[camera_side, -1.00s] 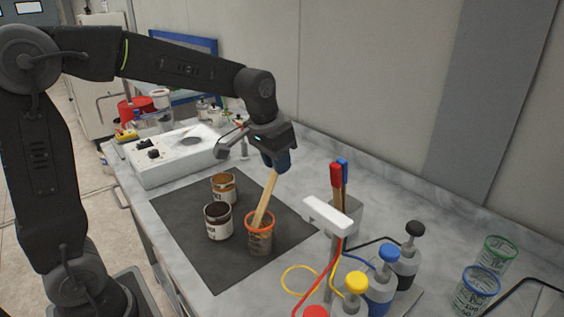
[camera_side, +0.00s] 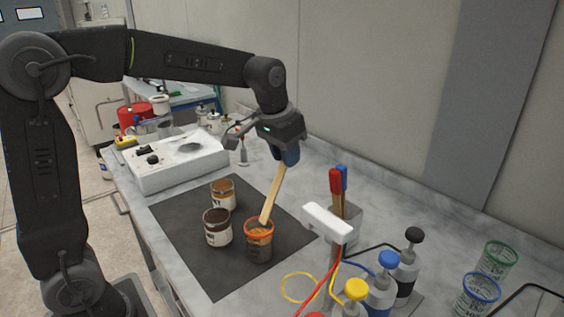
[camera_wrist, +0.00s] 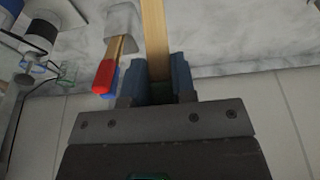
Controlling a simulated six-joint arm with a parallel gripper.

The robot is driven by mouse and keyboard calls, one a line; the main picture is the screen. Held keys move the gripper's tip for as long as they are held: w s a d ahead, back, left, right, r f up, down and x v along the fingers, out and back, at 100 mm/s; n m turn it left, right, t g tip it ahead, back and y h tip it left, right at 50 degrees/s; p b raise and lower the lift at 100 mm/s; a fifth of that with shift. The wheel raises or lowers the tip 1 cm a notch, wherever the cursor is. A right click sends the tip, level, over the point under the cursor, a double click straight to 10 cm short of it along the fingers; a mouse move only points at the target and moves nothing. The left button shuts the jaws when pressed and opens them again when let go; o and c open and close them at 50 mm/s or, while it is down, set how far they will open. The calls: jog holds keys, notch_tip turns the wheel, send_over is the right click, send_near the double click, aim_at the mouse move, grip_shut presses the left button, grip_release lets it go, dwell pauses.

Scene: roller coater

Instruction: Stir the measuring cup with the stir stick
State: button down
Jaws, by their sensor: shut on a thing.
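The measuring cup (camera_side: 259,246) is clear with an orange rim and holds brown liquid. It stands on the dark mat. The stir stick (camera_side: 273,196) is a flat wooden stick with its lower end inside the cup's mouth, tilted with its top to the right. My gripper (camera_side: 286,157) is shut on the stick's upper end, above the cup. In the wrist view the stick (camera_wrist: 155,40) runs up from between my blue fingers (camera_wrist: 160,80). The cup is not visible in the wrist view, and the stick's lower tip is hidden in the cup.
Two cups of brown liquid (camera_side: 217,232) (camera_side: 222,196) stand left of the measuring cup on the mat (camera_side: 190,255). A holder (camera_side: 328,222) with red and blue handled tools and several pump bottles (camera_side: 381,282) are to the right. A white device (camera_side: 172,160) sits behind.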

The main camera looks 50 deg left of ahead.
jog(key=shift+w+r, duration=0.55)
jog(key=shift+r, duration=0.5)
jog(key=shift+w+r, duration=0.5)
jog(key=shift+r, duration=0.55)
jog(key=shift+w+r, duration=0.55)
jog(key=shift+r, duration=0.6)
jog(key=shift+r, duration=1.9)
